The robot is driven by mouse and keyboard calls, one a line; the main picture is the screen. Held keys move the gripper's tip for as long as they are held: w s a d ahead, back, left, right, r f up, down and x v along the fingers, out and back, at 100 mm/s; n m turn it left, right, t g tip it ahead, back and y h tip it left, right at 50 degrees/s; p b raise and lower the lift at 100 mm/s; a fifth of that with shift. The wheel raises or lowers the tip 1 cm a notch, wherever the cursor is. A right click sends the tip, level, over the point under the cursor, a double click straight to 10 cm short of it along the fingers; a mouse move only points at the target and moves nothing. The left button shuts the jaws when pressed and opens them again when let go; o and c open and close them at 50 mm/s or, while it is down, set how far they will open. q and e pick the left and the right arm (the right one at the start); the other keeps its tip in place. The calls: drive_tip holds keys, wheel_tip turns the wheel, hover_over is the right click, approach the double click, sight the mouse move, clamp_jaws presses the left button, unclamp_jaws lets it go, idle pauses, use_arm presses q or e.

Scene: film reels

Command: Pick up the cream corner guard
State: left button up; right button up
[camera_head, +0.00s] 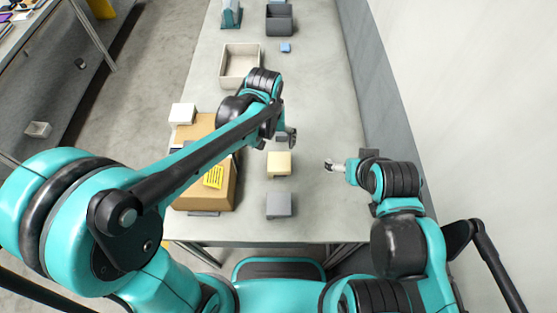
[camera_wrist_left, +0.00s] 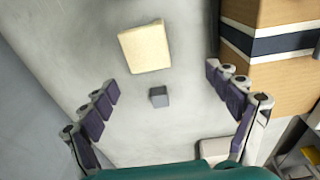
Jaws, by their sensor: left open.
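The cream corner guard (camera_head: 279,163) lies on the light grey table in the head view, near the middle of its width. In the left wrist view the guard (camera_wrist_left: 145,47) is a pale block beyond the fingertips, in line with the gap between them. My left gripper (camera_head: 276,138) is just behind the guard in the head view, apart from it. Its jaws (camera_wrist_left: 162,79) are spread and empty. A small grey block (camera_wrist_left: 158,96) shows between the fingers. My right gripper (camera_head: 330,165) is to the right of the guard, too small to read.
A cardboard box (camera_head: 222,190) with a yellow label stands left of the guard, a white block (camera_head: 182,113) behind it. A grey block (camera_head: 279,205) lies in front. A beige tray (camera_head: 224,77), blue cube (camera_head: 285,48) and dark bin (camera_head: 279,22) are farther back. The wall is right.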

sight(279, 161)
use_arm(q)
drive_tip(key=shift+w+d+f+g, duration=0.2)
drive_tip(key=shift+d+f+g, duration=0.3)
drive_tip(key=shift+d+f, duration=0.8)
drive_tip(key=shift+f, duration=0.1)
drive_tip(key=f+b, duration=0.1)
drive_tip(key=f, duration=0.4)
drive_tip(key=f+b, duration=0.1)
drive_tip(key=f, duration=0.1)
drive_tip(key=shift+s+f+b, duration=0.2)
drive_tip(key=shift+s+b, duration=0.1)
drive_tip(key=shift+s, duration=0.05)
drive_tip(key=c, duration=1.2)
